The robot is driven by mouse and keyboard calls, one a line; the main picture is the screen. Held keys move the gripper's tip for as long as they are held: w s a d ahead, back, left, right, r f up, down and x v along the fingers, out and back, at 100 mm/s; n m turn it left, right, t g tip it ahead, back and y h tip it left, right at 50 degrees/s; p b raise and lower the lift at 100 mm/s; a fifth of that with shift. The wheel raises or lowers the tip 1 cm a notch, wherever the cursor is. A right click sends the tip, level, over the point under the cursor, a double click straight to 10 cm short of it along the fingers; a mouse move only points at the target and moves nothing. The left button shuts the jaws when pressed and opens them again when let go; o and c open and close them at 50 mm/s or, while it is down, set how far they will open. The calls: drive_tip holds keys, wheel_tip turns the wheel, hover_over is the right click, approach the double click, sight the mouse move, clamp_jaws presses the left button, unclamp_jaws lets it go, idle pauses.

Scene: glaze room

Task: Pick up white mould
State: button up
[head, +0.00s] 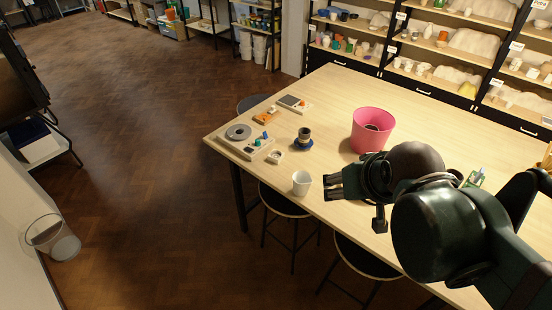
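A white cup-shaped piece (301,183), which looks like the white mould, stands upright near the front left edge of the wooden table (420,125). My gripper (329,188) is just to the right of it, with its dark fingers pointing left towards it. A small gap shows between the fingertips and the white piece, and nothing shows held. The fingers are small and dark from this side, so I cannot tell how far apart they are. A smaller white item (275,157) lies further back to the left.
A pink bucket (368,135) stands behind my gripper. A dark cup (304,134) on a blue base is behind the white piece. A wheel-like device (238,132) and a scale-like device (292,102) sit on the left end. Stools (352,258) stand below the edge.

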drive_tip(key=w+a+r+m+g, duration=0.1)
drive_tip(key=w+a+m, duration=0.1)
drive_tip(key=w, duration=1)
drive_tip(key=m+g+h+b, duration=0.2)
drive_tip(key=m+h, duration=0.1)
drive_tip(key=m, duration=0.2)
hover_over(277, 156)
drive_tip(key=s+a, duration=0.2)
drive_tip(key=s, duration=0.1)
wheel_tip(277, 156, down, 24)
drive_tip(key=shift+s+a, duration=0.15)
drive_tip(key=shift+a, duration=0.05)
drive_tip(key=shift+f, duration=0.1)
drive_tip(key=shift+x, duration=1.3)
drive_tip(key=shift+x, duration=2.55)
